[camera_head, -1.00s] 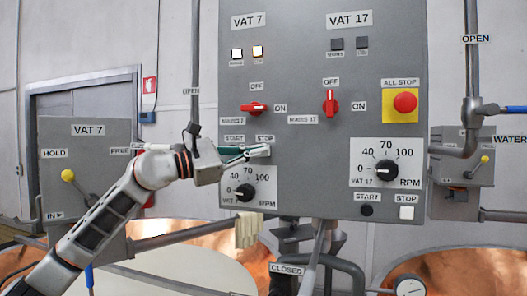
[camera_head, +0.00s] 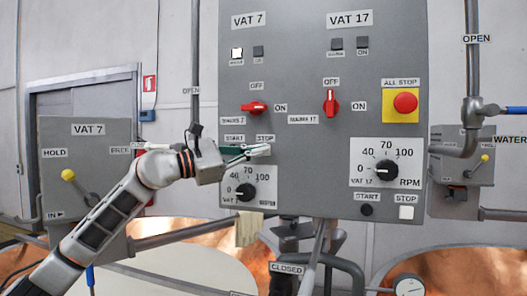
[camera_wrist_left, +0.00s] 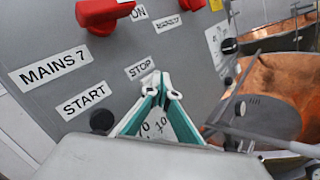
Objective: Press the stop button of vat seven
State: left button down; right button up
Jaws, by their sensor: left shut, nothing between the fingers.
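The grey panel (camera_head: 305,185) has VAT 7 controls on its left side. The STOP label (camera_head: 265,138) of vat seven also shows in the wrist view (camera_wrist_left: 140,68). My left gripper (camera_head: 266,150) is shut and empty, its fingertips at the panel just under that label. In the wrist view the fingertips (camera_wrist_left: 162,88) cover the stop button, so I cannot see it. The black START button (camera_wrist_left: 102,120) shows beside the fingers. The VAT 7 white lamp (camera_head: 237,53) is lit and the ON lamp (camera_head: 258,51) is dark. My right gripper is not in view.
Below is the vat 7 RPM knob (camera_head: 245,192). Above is the red mains 7 switch (camera_head: 254,108). To the right are the vat 17 switch (camera_head: 330,102), the ALL STOP button (camera_head: 405,102) and the vat 17 STOP button (camera_head: 406,212). Copper vats and pipes lie below.

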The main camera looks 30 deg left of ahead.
pick_arm(q)
jog(key=shift+s, duration=0.15)
jog(key=shift+s+d+b, duration=0.2)
jog(key=shift+s+b, duration=0.35)
jog(key=shift+s, duration=0.2)
jog(key=s+b, duration=0.1)
jog(key=s, duration=0.1)
jog(key=s+d+b, duration=0.1)
jog(key=s, duration=0.1)
jog(key=shift+s+d+b, duration=0.1)
jog(key=shift+s+b, duration=0.3)
dwell(0.5)
